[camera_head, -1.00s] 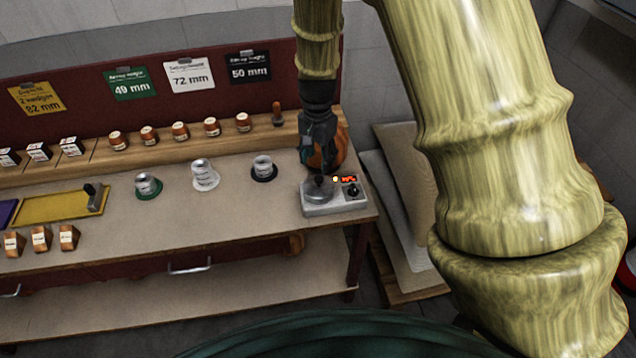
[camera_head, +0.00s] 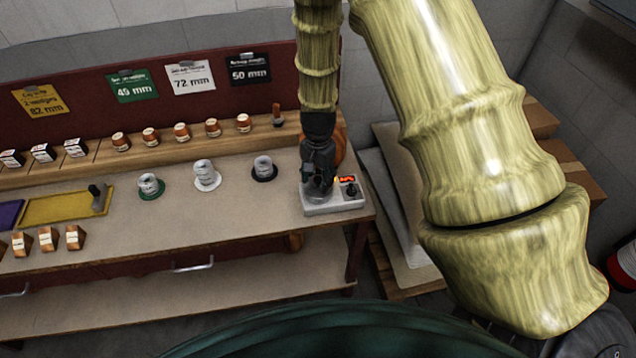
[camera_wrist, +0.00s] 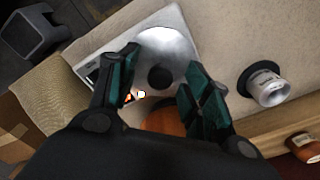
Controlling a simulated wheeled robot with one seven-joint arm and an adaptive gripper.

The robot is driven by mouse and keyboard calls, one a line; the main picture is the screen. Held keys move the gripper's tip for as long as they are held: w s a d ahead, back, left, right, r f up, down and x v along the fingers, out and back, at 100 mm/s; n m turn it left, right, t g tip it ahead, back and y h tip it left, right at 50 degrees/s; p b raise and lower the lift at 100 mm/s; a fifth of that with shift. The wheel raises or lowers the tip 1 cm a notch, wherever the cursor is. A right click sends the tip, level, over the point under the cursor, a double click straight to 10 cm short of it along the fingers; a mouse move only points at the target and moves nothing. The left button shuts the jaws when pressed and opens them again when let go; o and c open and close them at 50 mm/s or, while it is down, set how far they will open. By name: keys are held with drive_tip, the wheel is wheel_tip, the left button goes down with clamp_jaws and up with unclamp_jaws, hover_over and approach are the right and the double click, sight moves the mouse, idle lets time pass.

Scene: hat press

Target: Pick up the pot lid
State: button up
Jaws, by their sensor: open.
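The pot lid (camera_wrist: 172,48) is a round silver disc with a dark knob (camera_wrist: 160,77), resting on a grey box-shaped device on the table. In the head view the device (camera_head: 343,204) stands at the table's right end, with a lit red display. My gripper (camera_wrist: 159,82) is open, and its two green-padded fingers stand on either side of the knob in the wrist view. In the head view my gripper (camera_head: 319,186) is directly over the lid and hides most of it. I cannot tell whether the fingers touch the lid.
An orange-brown rounded object (camera_wrist: 165,119) stands close behind the device. A silver cylinder on a black base (camera_wrist: 268,86) is to one side, with similar cylinders on white (camera_head: 206,175) and green (camera_head: 150,187) bases further left. The table front (camera_head: 225,220) is clear.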

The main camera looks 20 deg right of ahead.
drive_tip(key=shift+f, duration=0.35)
drive_tip(key=shift+c, duration=0.2)
drive_tip(key=c, duration=1)
clamp_jaws()
drive_tip(key=shift+r, duration=0.1)
